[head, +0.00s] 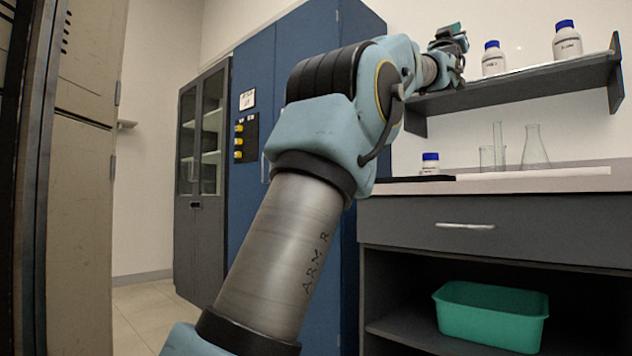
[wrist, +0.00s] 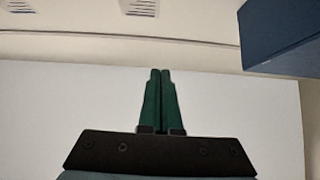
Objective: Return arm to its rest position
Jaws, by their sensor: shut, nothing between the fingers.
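My arm rises through the middle of the head view, and its far end reaches toward the upper right. My gripper shows in the wrist view (wrist: 160,75) with its two green fingers together and nothing between them. It points up toward the ceiling and the top of a pale wall. In the head view my gripper (head: 455,36) is small and partly hidden by its own wrist. There it appears near the left end of the wall shelf (head: 510,82); I cannot tell the gap between them.
Two white bottles with blue caps (head: 493,60) (head: 567,42) stand on the shelf. Below, a counter (head: 500,186) holds another bottle (head: 430,164) and clear glassware (head: 534,150). A green bin (head: 490,315) sits underneath. Blue cabinets (head: 250,190) stand behind my arm. Floor shows at left.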

